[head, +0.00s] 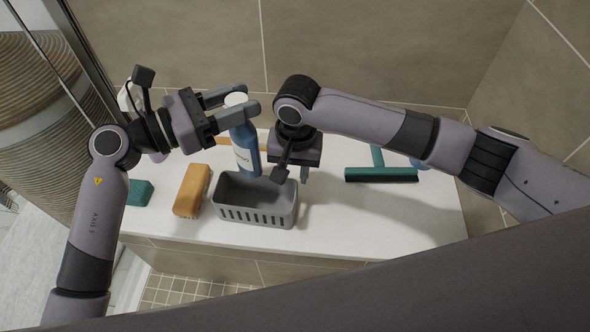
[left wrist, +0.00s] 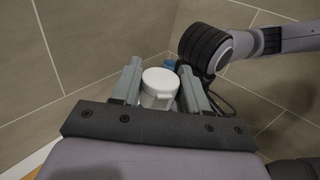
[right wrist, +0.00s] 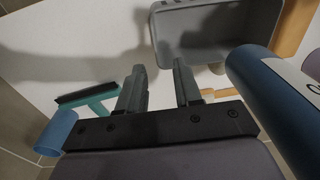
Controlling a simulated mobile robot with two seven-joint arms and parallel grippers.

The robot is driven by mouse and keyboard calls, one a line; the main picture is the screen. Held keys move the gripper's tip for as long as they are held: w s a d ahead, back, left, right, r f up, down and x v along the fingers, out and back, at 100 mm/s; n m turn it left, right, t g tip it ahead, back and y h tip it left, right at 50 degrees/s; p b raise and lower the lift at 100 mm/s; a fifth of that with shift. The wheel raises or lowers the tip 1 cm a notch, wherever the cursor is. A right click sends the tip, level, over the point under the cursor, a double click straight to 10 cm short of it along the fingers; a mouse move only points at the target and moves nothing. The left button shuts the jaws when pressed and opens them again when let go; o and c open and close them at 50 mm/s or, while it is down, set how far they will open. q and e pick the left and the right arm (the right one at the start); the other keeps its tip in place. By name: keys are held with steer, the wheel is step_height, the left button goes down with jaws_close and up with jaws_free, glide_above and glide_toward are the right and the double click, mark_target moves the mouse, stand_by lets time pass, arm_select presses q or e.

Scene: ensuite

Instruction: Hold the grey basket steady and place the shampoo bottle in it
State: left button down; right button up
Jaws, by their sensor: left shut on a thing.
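The shampoo bottle (head: 246,160) is blue with a white cap and a pale label. My left gripper (head: 240,108) is shut on its upper part; the white cap (left wrist: 160,84) shows between the fingers in the left wrist view. The bottle is roughly upright just behind the grey basket (head: 257,214), outside it. Its base is hidden by the basket. The basket looks empty and stands upright on the white ledge. My right gripper (right wrist: 160,88) points down at the basket's back right corner. Its fingers are apart, with the basket (right wrist: 212,62) just beyond their tips; contact is unclear.
An orange block (head: 191,190) lies left of the basket, and a teal block (head: 139,193) farther left. A teal squeegee (head: 380,173) lies to the right, near a blue item (head: 419,163). Tiled walls close off the back and right. The ledge's front right is clear.

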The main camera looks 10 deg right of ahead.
steer(key=shift+s+d+m+g, duration=0.1)
steer(key=shift+s+m+g, duration=0.1)
steer(key=shift+m+g, duration=0.1)
steer(key=shift+f, duration=0.4)
step_height(320, 180, down, 11)
steer(key=shift+f, duration=0.1)
jaws_close()
